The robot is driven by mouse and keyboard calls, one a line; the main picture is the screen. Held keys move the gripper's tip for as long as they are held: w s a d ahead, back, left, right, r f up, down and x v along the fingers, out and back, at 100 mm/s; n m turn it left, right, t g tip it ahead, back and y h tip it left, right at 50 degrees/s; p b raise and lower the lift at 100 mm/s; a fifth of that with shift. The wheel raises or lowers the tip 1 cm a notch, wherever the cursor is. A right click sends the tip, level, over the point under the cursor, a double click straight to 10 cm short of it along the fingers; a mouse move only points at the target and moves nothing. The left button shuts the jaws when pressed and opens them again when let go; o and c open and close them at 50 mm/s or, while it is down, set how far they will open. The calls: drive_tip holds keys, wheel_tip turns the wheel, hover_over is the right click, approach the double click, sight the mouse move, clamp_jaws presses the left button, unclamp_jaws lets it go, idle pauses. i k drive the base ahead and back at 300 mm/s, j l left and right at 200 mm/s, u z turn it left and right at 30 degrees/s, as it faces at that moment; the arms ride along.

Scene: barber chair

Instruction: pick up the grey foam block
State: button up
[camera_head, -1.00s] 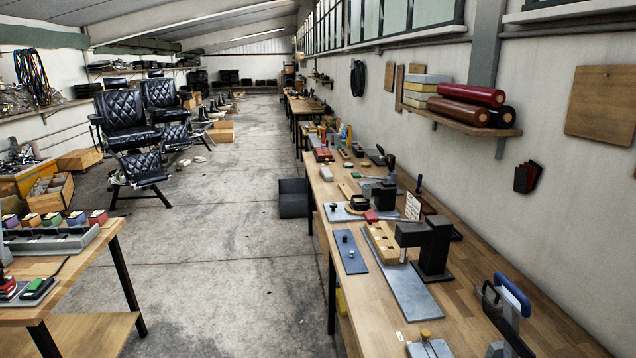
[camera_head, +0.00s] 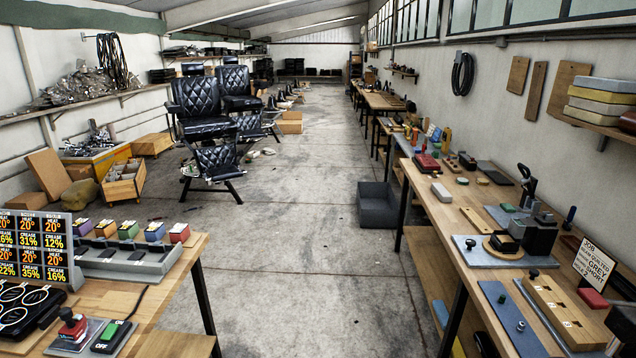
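No block can be told for certain as the grey foam block. A stack of foam-like slabs sits on the right wall shelf; its top slab (camera_head: 606,85) is blue-grey, with a yellowish slab (camera_head: 602,96) under it. A small pale grey block (camera_head: 441,192) lies on the right workbench (camera_head: 462,230). A card (camera_head: 592,262) on that bench has the words "GREY" and "SHORT" on it. My gripper is not in view.
A dark grey open bin (camera_head: 378,205) stands on the floor beside the right bench. A left table (camera_head: 165,290) holds a row of coloured blocks (camera_head: 130,230) and a display panel (camera_head: 36,245). Black padded chairs (camera_head: 200,110) stand farther back. The concrete aisle (camera_head: 300,250) between is clear.

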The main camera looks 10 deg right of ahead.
sight(441, 192)
drive_tip(key=i+z, duration=0.3)
drive_tip(key=i, duration=2.7)
drive_tip(key=i+j+z, duration=0.1)
drive_tip(key=i, duration=0.85)
drive_tip(key=i+l+z, duration=0.15)
drive_tip(key=i+z, duration=0.7)
drive_tip(key=i+j+z, duration=0.2)
drive_tip(key=i+z, duration=0.2)
drive_tip(key=i, duration=0.1)
